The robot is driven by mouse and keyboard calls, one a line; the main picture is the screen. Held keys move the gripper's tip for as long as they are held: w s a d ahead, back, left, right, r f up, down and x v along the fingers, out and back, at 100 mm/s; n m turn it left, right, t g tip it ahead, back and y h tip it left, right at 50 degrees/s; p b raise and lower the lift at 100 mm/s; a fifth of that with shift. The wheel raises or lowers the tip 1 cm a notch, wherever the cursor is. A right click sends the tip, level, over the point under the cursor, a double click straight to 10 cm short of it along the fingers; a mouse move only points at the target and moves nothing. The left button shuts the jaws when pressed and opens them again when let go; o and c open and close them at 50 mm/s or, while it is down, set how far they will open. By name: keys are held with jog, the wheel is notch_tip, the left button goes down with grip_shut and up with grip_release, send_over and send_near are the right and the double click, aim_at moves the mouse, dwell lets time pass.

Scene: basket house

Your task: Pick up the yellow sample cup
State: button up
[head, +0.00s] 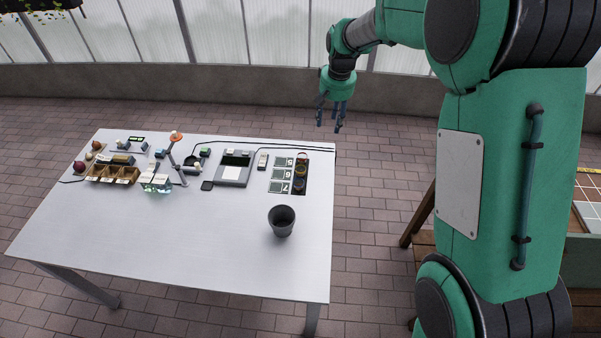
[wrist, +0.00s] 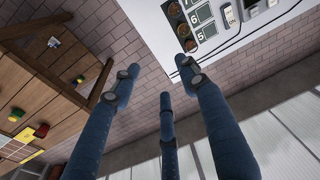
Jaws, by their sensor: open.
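A dark strip with several small round cups (head: 300,172) lies near the right edge of the white table, beside cards marked 5, 6 and 7. Contents are too small to tell. The same strip shows at the top of the wrist view (wrist: 175,10), where I cannot tell which cup is yellow. My gripper (head: 330,124) is open and empty, high and off the table's far right corner, apart from the cups. Its three spread fingers also show in the wrist view (wrist: 160,78).
A dark grey bin (head: 282,222) stands on the table in front of the strip. A grey scale (head: 234,168) is left of the cards, and a wooden compartment tray (head: 112,174) is farther left. The table's front (head: 180,250) is bare. A wooden bench (wrist: 40,95) shows in the wrist view.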

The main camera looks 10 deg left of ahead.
jog(key=w+a+f+p, duration=0.1)
jog(key=w+a+f, duration=0.2)
jog(key=f, duration=0.2)
jog(key=w+a+f, duration=0.2)
jog(key=a+f, duration=0.1)
jog(key=f, duration=0.3)
jog(key=g+p, duration=0.1)
send_over(300, 169)
jog(key=s, duration=0.2)
notch_tip(300, 169, down, 10)
jog(key=r, duration=0.1)
jog(key=shift+w+d+f+n+g, duration=0.2)
jog(key=shift+d+f+n+g, duration=0.1)
jog(key=shift+d+f+n, duration=0.15)
jog(key=shift+f, duration=0.1)
jog(key=shift+a+f, duration=0.15)
jog(key=shift+f, duration=1.95)
jog(key=shift+a+f, duration=0.1)
jog(key=shift+f, duration=2)
jog(key=shift+f, duration=2.6)
jog(key=shift+c, duration=0.5)
